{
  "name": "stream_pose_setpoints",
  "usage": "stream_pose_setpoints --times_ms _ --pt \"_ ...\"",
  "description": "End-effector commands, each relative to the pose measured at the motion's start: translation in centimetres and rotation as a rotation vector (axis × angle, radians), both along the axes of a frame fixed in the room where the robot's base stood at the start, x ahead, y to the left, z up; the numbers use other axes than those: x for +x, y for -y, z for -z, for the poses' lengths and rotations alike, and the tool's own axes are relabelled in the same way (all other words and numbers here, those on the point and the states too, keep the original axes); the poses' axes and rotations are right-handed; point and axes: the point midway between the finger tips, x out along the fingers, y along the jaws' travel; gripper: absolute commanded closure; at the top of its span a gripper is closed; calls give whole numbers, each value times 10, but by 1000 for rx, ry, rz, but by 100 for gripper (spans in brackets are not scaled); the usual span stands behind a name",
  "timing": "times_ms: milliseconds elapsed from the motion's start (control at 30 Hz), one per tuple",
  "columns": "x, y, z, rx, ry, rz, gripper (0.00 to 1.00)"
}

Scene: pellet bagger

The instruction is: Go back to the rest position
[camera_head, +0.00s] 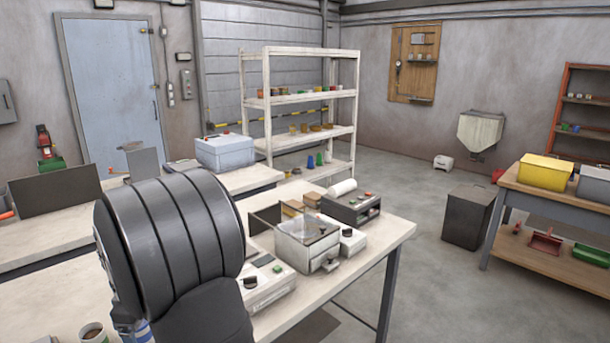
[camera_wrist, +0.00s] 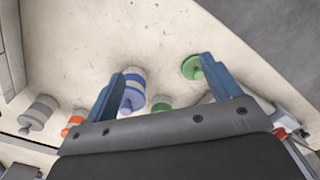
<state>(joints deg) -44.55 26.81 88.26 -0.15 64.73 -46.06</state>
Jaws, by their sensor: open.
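My gripper (camera_wrist: 155,88) shows in the wrist view with its two blue fingers spread wide apart. It is open, and nothing is held between the fingers. A white and blue container (camera_wrist: 134,88) is beyond the left finger, partly hidden by it. A green-topped item (camera_wrist: 191,68) is beside the right finger's tip. In the head view my dark arm fills the lower left foreground and hides part of the benches; the gripper's fingers cannot be seen there.
A bench (camera_head: 385,236) carries a clear-walled box (camera_head: 307,238) and a dark machine with a white roll (camera_head: 342,188). A grey item (camera_wrist: 38,112) and an orange one (camera_wrist: 73,125) lie left in the wrist view. A dark bin (camera_head: 468,217) stands on open floor to the right.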

Motion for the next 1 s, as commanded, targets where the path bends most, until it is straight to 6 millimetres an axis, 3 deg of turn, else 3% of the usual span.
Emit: stream_pose_setpoints --times_ms 867,1000 --pt "87 -80 -64 0 -3 -79 18" --pt "74 -105 -46 -2 -6 -81 18"
